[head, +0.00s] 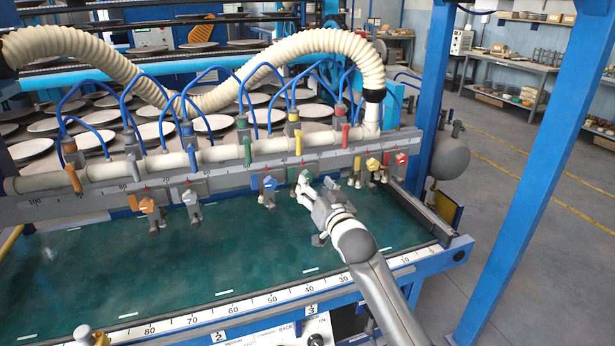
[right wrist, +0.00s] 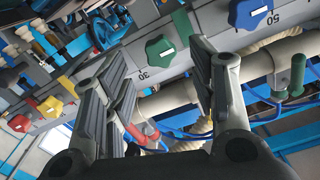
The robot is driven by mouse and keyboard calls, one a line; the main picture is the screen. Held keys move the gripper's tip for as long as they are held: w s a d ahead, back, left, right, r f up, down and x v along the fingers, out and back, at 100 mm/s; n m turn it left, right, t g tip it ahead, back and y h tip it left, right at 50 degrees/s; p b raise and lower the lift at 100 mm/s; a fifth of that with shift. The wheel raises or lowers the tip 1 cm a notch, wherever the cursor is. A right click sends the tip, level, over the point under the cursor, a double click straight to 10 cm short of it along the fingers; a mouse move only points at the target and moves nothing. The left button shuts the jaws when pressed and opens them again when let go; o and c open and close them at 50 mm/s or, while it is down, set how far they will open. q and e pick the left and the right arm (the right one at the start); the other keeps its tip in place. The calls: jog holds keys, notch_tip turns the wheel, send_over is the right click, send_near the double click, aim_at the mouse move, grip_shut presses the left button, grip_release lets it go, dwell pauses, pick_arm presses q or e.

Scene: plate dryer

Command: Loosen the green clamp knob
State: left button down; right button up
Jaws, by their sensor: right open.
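The green clamp knob (head: 305,177) is on the grey scale rail, between the blue knob and the yellow knob. In the right wrist view the green knob (right wrist: 161,51) shows close, near the 30 mark, in the gap between my two fingers. My right gripper (head: 309,191) is open and empty, with its fingertips right at the knob's front. I cannot tell whether a finger touches it. In the head view the gripper partly covers the clamp below the knob. My left gripper is not in view.
A blue knob (head: 269,184) is to the left on the rail; yellow (head: 373,164) and red (head: 401,159) knobs are to the right. Small upright handles, such as a yellow one (head: 298,142), stand above. The green bed (head: 150,270) below is mostly clear.

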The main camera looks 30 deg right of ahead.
aim_at(308, 178)
jog(key=shift+p+x, duration=0.3)
jog(key=shift+x, duration=2.6)
jog(key=c, duration=1)
jog(key=shift+c, duration=0.2)
